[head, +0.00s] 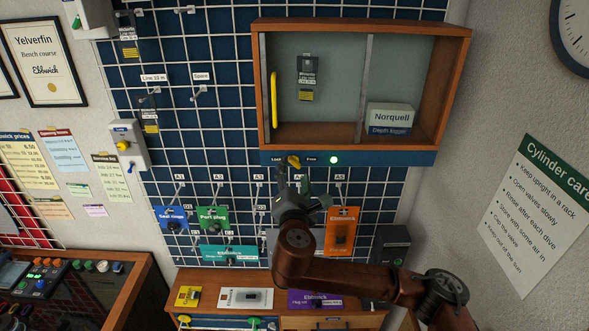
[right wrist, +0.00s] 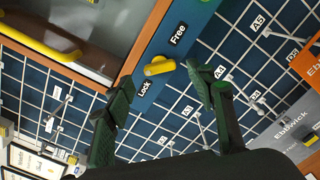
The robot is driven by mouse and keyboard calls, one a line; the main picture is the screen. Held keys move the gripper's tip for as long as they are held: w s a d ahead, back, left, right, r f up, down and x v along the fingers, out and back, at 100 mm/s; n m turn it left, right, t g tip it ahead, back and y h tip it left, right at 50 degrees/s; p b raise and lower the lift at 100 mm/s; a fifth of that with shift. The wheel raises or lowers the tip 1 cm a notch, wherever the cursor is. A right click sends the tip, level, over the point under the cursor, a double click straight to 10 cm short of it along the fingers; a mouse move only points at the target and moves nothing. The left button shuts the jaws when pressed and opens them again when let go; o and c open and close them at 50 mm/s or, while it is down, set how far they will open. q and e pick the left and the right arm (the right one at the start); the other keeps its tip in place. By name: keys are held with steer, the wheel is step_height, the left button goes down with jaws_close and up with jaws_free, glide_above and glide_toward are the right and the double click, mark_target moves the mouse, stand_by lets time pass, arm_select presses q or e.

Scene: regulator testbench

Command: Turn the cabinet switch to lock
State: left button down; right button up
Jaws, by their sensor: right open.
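The yellow cabinet switch (head: 294,161) sits on the blue strip under the wall cabinet, between the labels Lock on the left and Free on the right. In the right wrist view, the switch (right wrist: 160,66) has an elongated handle lying at a slant to the Lock–Free line. My right gripper (head: 293,180) is open just below and in front of the switch. In the right wrist view, its dark green fingers (right wrist: 160,78) stand on either side of the switch, with gaps visible on both sides. My left gripper is not in view.
A green light (head: 334,160) glows right of the Free label. The wooden cabinet (head: 463,70) above has a yellow handle (head: 274,100) and holds a Norquell box (head: 391,117). Packs hang on the grid below, including an orange one (head: 342,230). A wooden bench stands beneath.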

steer(key=s, duration=0.8)
steer(key=shift+s, duration=0.4)
